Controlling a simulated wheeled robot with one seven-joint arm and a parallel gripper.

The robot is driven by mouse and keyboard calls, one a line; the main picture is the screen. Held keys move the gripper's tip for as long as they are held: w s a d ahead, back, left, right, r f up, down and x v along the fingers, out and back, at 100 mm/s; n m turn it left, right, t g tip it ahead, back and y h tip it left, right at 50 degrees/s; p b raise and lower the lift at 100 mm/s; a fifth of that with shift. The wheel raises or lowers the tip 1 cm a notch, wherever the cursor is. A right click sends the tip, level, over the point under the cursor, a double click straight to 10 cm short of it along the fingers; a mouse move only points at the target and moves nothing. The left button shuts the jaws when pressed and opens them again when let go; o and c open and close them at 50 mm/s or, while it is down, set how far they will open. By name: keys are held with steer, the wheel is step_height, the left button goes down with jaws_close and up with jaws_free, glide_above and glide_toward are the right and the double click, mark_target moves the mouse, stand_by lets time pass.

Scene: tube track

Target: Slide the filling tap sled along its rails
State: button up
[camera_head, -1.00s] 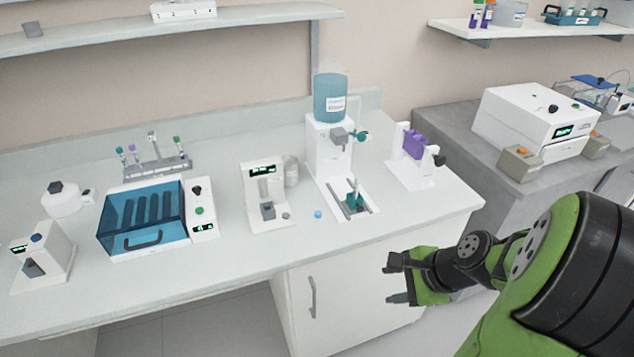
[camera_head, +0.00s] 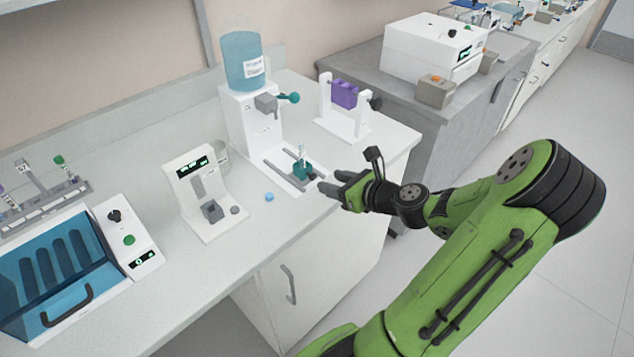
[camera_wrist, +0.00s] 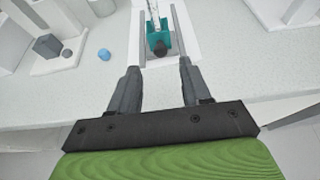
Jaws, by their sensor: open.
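The filling tap sled is a small teal block (camera_head: 302,170) holding an upright clear tube. It sits between two grey rails (camera_head: 283,177) on the white base of the filling station (camera_head: 252,122), which carries a blue bottle and a tap (camera_head: 288,97). In the wrist view the sled (camera_wrist: 157,40) is straight ahead, with a dark round knob (camera_wrist: 160,48) on its near side. My gripper (camera_head: 325,180) is open and empty at the bench's front edge. Its fingers (camera_wrist: 152,82) point at the sled, one to each side of its line, and stay short of it.
A white device with a green display (camera_head: 205,192) stands left of the station, with a small blue cap (camera_head: 269,197) between them. A stand with a purple block (camera_head: 344,95) is behind to the right. A blue-lidded box (camera_head: 58,275) is at lower left.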

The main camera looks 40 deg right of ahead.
mark_target(314, 176)
steer(key=b+x, duration=0.1)
steer(key=x, duration=0.5)
steer(key=shift+f, duration=0.1)
jaws_close()
